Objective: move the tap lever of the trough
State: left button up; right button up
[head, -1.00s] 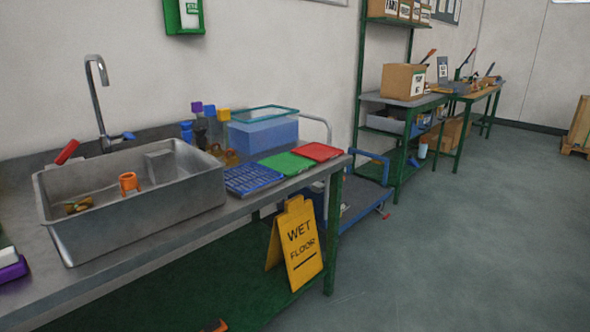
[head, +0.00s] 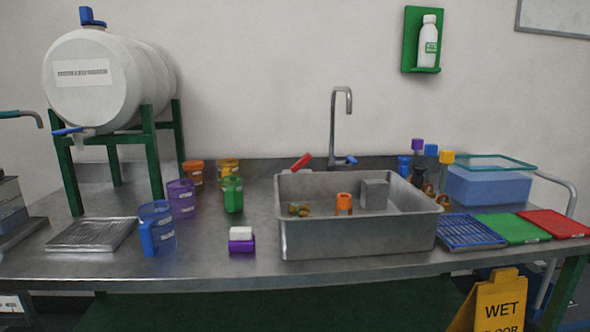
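The metal trough (head: 360,240) stands on the steel bench in the head view, right of the middle. A curved tap (head: 334,125) rises behind it. A red lever (head: 301,162) slants up at the left of the tap's foot, and a blue lever (head: 351,160) sits low at its right. An orange ring-like piece (head: 344,203), a grey block (head: 374,194) and small brassy parts (head: 299,210) are inside the trough. Neither of my grippers is in view.
A white tank (head: 95,85) stands on a green frame at the left. A blue jug (head: 157,228), several coloured cups and a purple-and-white block (head: 241,240) stand left of the trough. Coloured trays (head: 468,231) lie right. A yellow wet-floor sign (head: 497,303) stands before the bench.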

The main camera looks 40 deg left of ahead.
aim_at(349, 157)
jog(key=u, duration=1.15)
